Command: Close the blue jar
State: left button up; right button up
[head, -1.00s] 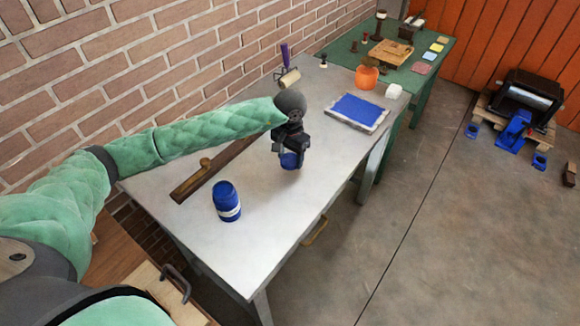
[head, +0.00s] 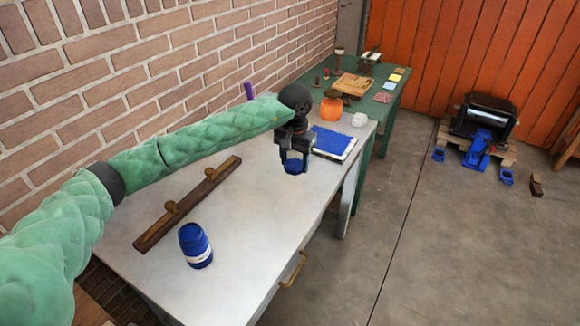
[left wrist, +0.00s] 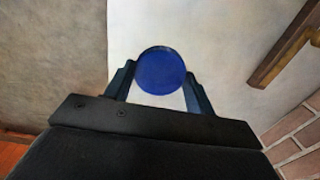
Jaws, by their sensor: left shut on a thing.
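The blue jar (head: 195,245), dark blue with a white label band, stands on the pale table near its front left part. I cannot make out its mouth clearly. My left gripper (head: 294,163) is shut on a round blue lid (head: 295,168), above the table and farther back than the jar, clearly apart from it. In the left wrist view the lid (left wrist: 161,71) shows as a flat blue disc between the two fingers. My right gripper is not in view.
A dark wooden bar with knobs (head: 190,203) lies on the pale table (head: 240,225) behind the jar. A blue slab (head: 331,139), an orange pot (head: 331,108) and a green table (head: 385,110) are farther back. The table front near the jar is clear.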

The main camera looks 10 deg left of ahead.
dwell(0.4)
pick_arm(q)
jog(key=a+f+n, duration=0.1)
jog(key=a, duration=0.2)
jog(key=s+a+f+n, duration=0.1)
jog(key=a+f, duration=0.1)
jog(key=a, duration=0.1)
jog(key=a+f+n, duration=0.1)
jog(key=a+n, duration=0.1)
jog(key=a, duration=0.1)
jog(key=shift+s+a+f, duration=0.15)
jog(key=shift+s+f, duration=0.15)
jog(key=shift+s, duration=0.05)
